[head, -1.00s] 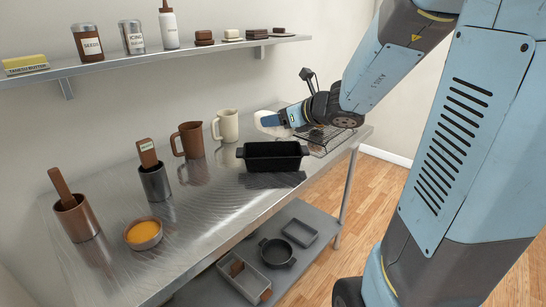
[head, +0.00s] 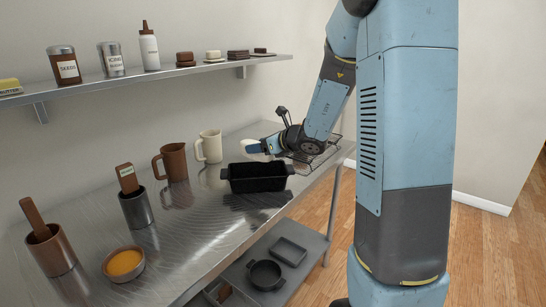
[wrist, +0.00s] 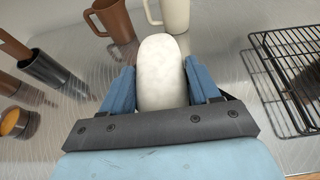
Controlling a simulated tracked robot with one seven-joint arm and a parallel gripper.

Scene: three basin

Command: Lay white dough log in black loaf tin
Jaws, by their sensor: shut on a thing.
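The white dough log (wrist: 161,75) is between the two blue fingers of my gripper (wrist: 160,88) in the wrist view. My gripper is shut on it. In the head view the log (head: 250,146) shows only as a small pale shape at the tip of my gripper (head: 262,146), the rest hidden by the gripper. The black loaf tin (head: 257,178) stands on the steel table, nearer the camera than my gripper. Its inside looks dark, and I see nothing in it. The tin is not visible in the wrist view.
A cream jug (head: 210,147) and a brown jug (head: 174,162) stand left of the tin. A wire rack (head: 318,157) lies by my gripper. A dark canister (head: 137,208), a copper pot (head: 52,252) and an orange-filled bowl (head: 123,264) stand further left. A wall shelf (head: 150,80) runs above.

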